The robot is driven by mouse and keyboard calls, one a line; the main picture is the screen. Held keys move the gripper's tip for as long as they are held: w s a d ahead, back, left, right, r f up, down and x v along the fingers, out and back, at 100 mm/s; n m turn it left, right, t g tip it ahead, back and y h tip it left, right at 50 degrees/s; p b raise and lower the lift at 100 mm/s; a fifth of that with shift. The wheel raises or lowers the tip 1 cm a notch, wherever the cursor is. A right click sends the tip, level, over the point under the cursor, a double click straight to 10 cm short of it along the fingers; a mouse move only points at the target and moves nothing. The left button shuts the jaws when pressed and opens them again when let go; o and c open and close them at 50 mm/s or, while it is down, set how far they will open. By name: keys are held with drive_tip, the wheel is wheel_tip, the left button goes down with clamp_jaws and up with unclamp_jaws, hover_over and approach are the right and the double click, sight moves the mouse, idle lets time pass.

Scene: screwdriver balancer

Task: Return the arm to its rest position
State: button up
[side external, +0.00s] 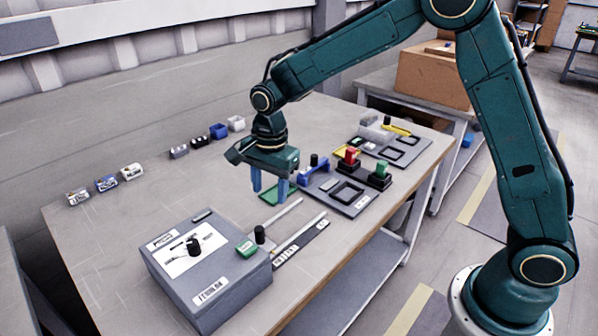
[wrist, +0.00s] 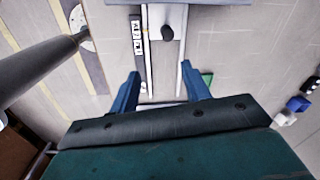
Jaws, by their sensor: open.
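My gripper (side external: 270,190) hangs from my green arm above the middle of the table, its blue fingers pointing down. The fingers are apart with nothing visible between them. The wrist view also shows my gripper (wrist: 165,88) open and empty.
Grey trays (side external: 340,200) with red, green and blue parts lie right of the gripper. A rail with a black knob (side external: 260,235) runs beside the box. Several small bins (side external: 218,131) line the table's back. A cardboard box (side external: 432,75) stands behind. The table's left middle is clear.

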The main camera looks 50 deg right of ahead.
drive_tip(key=s+d+r+n+t, duration=0.1)
drive_tip(key=s+d+r+n, duration=0.4)
drive_tip(key=r, duration=0.4)
drive_tip(key=s+d+r+n+t, duration=0.2)
drive_tip(key=s+n, duration=0.3)
drive_tip(key=s, duration=0.7)
drive_tip(key=s+d+r+n+t, duration=0.1)
drive_tip(key=s+d+r+n, duration=0.2)
drive_tip(key=s, duration=0.8)
drive_tip(key=shift+s+r+n+t, duration=0.4)
drive_tip(key=shift+r+n, duration=0.25)
drive_tip(key=shift+n, duration=0.65)
